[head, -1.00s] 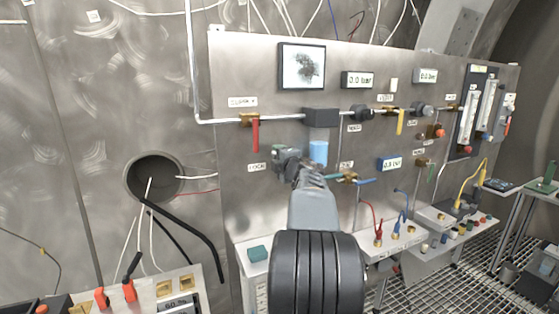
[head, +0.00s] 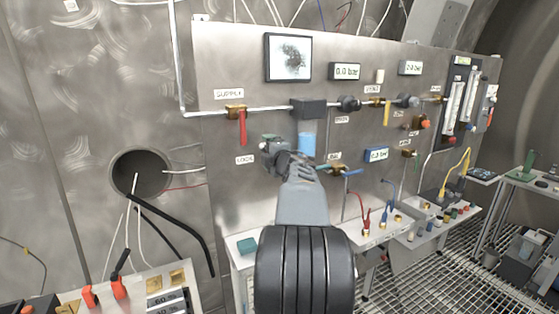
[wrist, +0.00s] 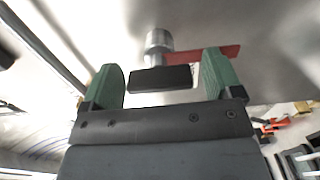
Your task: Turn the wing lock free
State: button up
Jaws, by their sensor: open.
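My gripper (head: 281,150) is in front of the steel panel, just right of the label reading LOCK (head: 245,160). In the wrist view its two green fingers (wrist: 162,82) stand apart. A dark flat bar, apparently the wing of the wing lock (wrist: 160,78), lies crosswise between them, with small gaps visible at its sides. A round metal post (wrist: 158,42) rises behind the bar. A red strip (wrist: 218,54) runs to the right of the post. In the head view my gripper hides the lock, and whether a finger touches the wing cannot be told.
The red-handled supply valve (head: 242,127) hangs above left. A light blue cylinder (head: 306,146) and a blue-handled valve (head: 338,169) are close on the right. A shelf with hose fittings (head: 375,232) juts out below right. A round cable hole (head: 141,173) is at left.

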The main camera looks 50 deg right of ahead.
jog(key=v, duration=1.2)
jog(key=shift+b, duration=0.45)
jog(key=shift+s+f, duration=0.1)
jog(key=shift+s, duration=0.05)
